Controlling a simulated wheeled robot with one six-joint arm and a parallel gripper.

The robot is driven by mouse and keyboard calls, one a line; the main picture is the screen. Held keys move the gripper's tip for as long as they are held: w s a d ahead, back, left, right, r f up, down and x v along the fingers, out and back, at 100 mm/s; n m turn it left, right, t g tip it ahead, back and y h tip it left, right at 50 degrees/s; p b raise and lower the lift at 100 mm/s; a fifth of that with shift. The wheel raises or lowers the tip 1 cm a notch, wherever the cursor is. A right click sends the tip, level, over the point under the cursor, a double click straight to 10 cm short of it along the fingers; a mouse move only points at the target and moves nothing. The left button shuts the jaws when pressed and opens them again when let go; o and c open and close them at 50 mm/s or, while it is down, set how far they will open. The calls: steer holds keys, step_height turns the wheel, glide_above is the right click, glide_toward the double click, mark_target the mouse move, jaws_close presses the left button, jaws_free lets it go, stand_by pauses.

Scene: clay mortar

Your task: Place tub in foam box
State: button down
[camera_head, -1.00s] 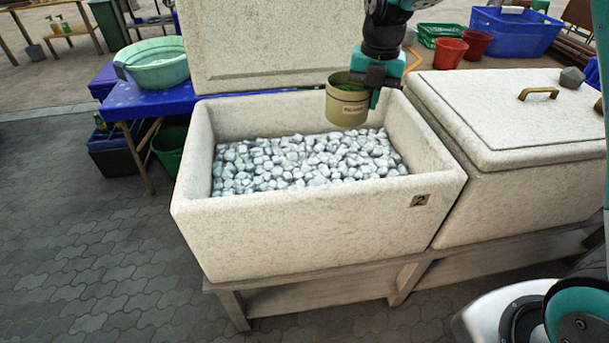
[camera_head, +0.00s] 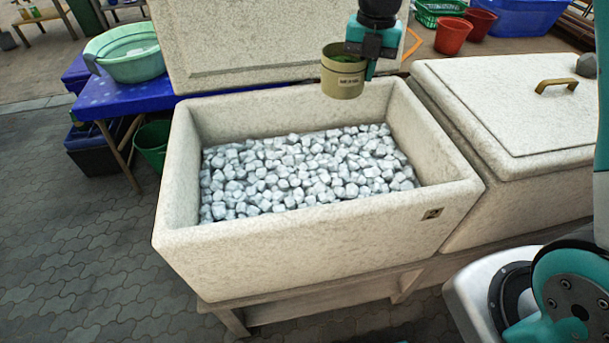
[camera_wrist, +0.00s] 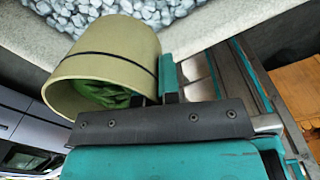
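The tub (camera_head: 343,80) is a khaki cylinder with a dark band, a printed label and something green inside. My gripper (camera_head: 366,60) is shut on its right side and holds it upright, above the back right part of the open foam box (camera_head: 318,238). The box is pale and speckled, marked with a 2, and holds a bed of grey-white ice-like lumps (camera_head: 300,170). In the wrist view the tub (camera_wrist: 125,55) sits against my gripper's teal fingers (camera_wrist: 168,80), with green leafy stuff showing in its mouth.
A second foam box with its lid (camera_head: 510,95) closed stands at the right. The open box's lid (camera_head: 250,40) stands upright behind it. A blue table (camera_head: 130,100) with a green basin (camera_head: 125,52) is at the left. Red pots (camera_head: 453,36) stand behind.

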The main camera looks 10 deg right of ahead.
step_height(320, 180, down, 37)
steer(key=b, duration=1.2)
steer(key=shift+a, duration=0.1)
steer(key=shift+f, duration=0.15)
steer(key=c, duration=1.3)
jaws_free()
